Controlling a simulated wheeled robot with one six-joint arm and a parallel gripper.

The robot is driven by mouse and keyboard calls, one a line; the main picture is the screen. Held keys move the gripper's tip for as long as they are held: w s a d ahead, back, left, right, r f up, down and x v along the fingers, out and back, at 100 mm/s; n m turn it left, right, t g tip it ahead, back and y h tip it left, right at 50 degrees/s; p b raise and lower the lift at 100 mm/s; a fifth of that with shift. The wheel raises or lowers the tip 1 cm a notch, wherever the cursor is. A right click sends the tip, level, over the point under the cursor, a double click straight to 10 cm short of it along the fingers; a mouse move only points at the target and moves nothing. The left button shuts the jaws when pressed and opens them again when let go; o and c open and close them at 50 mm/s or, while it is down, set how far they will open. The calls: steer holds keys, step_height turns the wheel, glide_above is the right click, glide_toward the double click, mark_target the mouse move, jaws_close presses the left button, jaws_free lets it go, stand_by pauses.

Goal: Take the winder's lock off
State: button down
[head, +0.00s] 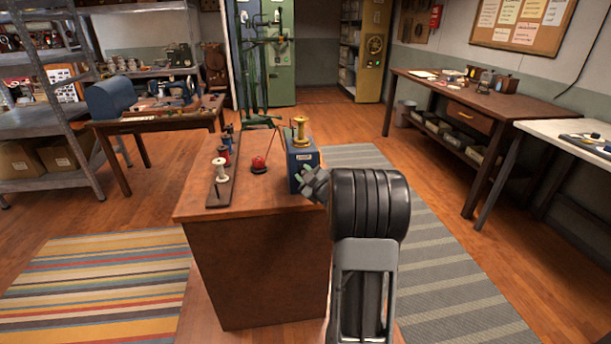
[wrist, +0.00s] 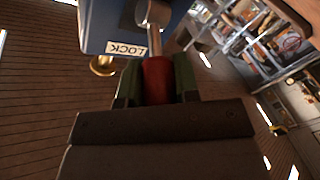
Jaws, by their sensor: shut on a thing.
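The winder is a blue box (head: 301,158) with a brass spool (head: 300,131) on top, at the right end of the wooden counter. In the wrist view the blue box (wrist: 100,22) fills the top left, with a white label reading LOCK (wrist: 126,48), upside down. Beside the label a metal stem (wrist: 155,42) with a rounded metal head leads to a red handle (wrist: 157,80). My gripper (wrist: 157,88) is shut on the red handle, between its green finger pads. In the head view my gripper (head: 314,183) is at the box's near right side; its fingertips are partly hidden.
The wooden counter (head: 252,206) also holds a dark board (head: 221,190) with several spools and a red object (head: 258,164) on a thin stand. A striped rug (head: 95,285) and a grey rug (head: 455,290) flank the counter. A workbench (head: 485,105) stands at right.

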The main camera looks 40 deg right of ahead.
steer(key=f+b, duration=0.1)
steer(key=b, duration=0.3)
steer(key=f+t+b, duration=0.1)
steer(key=b, duration=0.2)
steer(key=shift+s+f+n+t+b, duration=0.1)
steer(key=shift+s+n+t+b, duration=0.1)
steer(key=shift+n+t+b, duration=0.15)
steer(key=n+t+b, duration=0.1)
steer(key=b, duration=0.4)
steer(key=f+n+t+b, duration=0.1)
steer(key=t+b, duration=0.1)
steer(key=b, duration=0.4)
steer(key=shift+s+a+y, duration=0.15)
steer(key=shift+y, duration=0.15)
steer(key=shift+t+b, duration=0.25)
steer(key=shift+b, duration=0.7)
steer(key=shift+r, duration=0.15)
steer(key=c, duration=0.8)
jaws_free()
steer(key=shift+c, duration=0.2)
